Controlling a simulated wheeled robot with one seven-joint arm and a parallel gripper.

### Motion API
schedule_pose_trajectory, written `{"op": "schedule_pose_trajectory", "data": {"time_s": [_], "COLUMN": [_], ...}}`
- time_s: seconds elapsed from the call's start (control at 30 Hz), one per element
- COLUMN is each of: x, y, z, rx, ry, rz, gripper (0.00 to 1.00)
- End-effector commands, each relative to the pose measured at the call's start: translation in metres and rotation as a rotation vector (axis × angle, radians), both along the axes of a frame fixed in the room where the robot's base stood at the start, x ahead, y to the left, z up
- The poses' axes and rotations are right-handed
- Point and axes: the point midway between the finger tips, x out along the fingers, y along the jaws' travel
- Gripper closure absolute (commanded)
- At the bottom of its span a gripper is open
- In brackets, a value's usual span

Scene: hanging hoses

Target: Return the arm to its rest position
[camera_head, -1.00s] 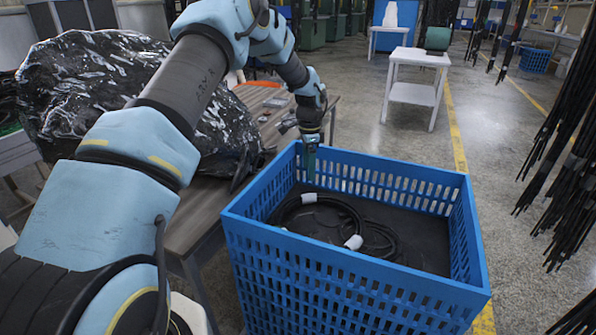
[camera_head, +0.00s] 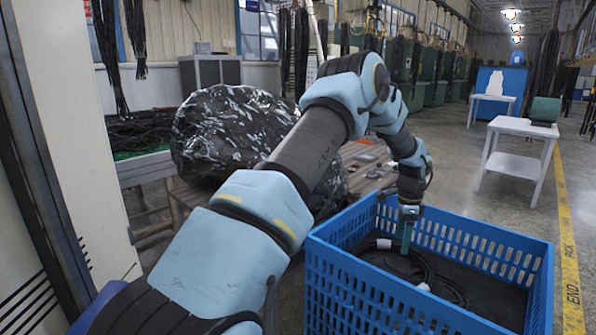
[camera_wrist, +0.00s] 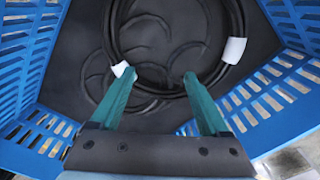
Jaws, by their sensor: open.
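My arm reaches from the lower left of the head view toward the blue crate (camera_head: 350,275). My gripper (camera_head: 406,240) points down over the left inner part of the crate. In the wrist view my gripper (camera_wrist: 158,78) shows two green fingers spread apart with nothing held between them. A coiled black hose (camera_wrist: 180,90) with white bands lies on the dark crate floor below the fingers. The hose also shows in the head view (camera_head: 440,283), partly hidden by the crate wall and my gripper.
A wooden table (camera_head: 358,178) with a large black plastic-wrapped bundle (camera_head: 235,130) stands behind my arm. A white side table (camera_head: 515,165) stands at the back right. Hoses hang at the upper left (camera_head: 134,35). Open floor (camera_head: 450,180) lies behind the crate.

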Motion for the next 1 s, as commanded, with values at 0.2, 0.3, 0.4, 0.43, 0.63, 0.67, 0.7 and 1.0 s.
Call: {"op": "schedule_pose_trajectory", "data": {"time_s": [0.2,0.3,0.4,0.43,0.63,0.67,0.7,1.0], "x": [0.001,0.000,-0.001,-0.002,-0.010,-0.013,-0.016,-0.090], "y": [0.022,0.034,0.050,0.056,0.105,0.114,0.127,0.270], "z": [0.016,0.024,0.034,0.037,0.065,0.070,0.077,0.137], "rx": [-0.003,-0.004,-0.006,-0.006,-0.012,-0.014,-0.015,-0.058], "ry": [-0.007,-0.010,-0.016,-0.017,-0.029,-0.031,-0.034,-0.070], "rz": [0.077,0.121,0.176,0.195,0.368,0.402,0.451,1.023], "gripper": [0.21,0.21,0.21,0.21,0.21,0.21,0.21,0.21]}}
